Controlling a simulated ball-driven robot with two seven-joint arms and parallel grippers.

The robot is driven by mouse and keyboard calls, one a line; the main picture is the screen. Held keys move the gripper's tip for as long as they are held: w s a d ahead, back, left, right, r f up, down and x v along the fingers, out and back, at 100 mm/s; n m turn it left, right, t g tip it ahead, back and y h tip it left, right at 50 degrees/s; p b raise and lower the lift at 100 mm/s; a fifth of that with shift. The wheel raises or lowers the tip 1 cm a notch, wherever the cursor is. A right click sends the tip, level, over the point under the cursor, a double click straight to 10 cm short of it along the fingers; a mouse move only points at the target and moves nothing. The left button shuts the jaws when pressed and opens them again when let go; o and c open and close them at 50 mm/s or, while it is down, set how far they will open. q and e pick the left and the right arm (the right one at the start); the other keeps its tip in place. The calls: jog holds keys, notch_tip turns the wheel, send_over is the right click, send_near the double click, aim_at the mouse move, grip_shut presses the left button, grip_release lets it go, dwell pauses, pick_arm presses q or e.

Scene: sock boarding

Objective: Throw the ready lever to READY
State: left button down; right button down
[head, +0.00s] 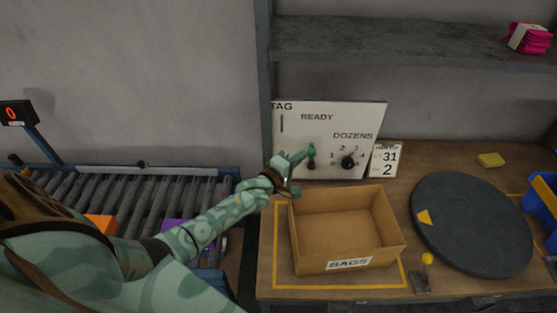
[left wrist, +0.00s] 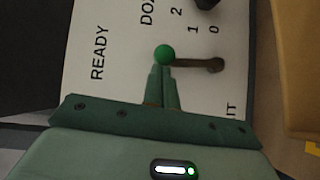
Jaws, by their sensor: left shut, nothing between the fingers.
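The white panel (head: 345,120) stands upright at the back of the table, with READY printed near its top. The ready lever has a green ball knob (left wrist: 164,54) and a dark arm (left wrist: 192,63). The knob sits on the READY side of the pivot, so the lever points up toward that word. In the head view the knob (head: 311,151) shows just beyond my left gripper (head: 303,155). My left gripper is shut and empty, its fingertips (left wrist: 164,70) right at the knob; I cannot tell if they touch. My right gripper is not in view.
A dozens dial (head: 348,162) is right of the lever. A cardboard box marked BAGS (head: 348,264) stands below the panel, close under my left arm. A dark round turntable (head: 475,225) lies to the right. A roller conveyor (head: 62,178) runs at the left.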

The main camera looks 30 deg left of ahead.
pick_arm(q)
jog(key=shift+w+d+r+m+g+p, duration=0.25)
jog(key=shift+d+m+g+p, duration=0.2)
jog(key=shift+p, duration=0.3)
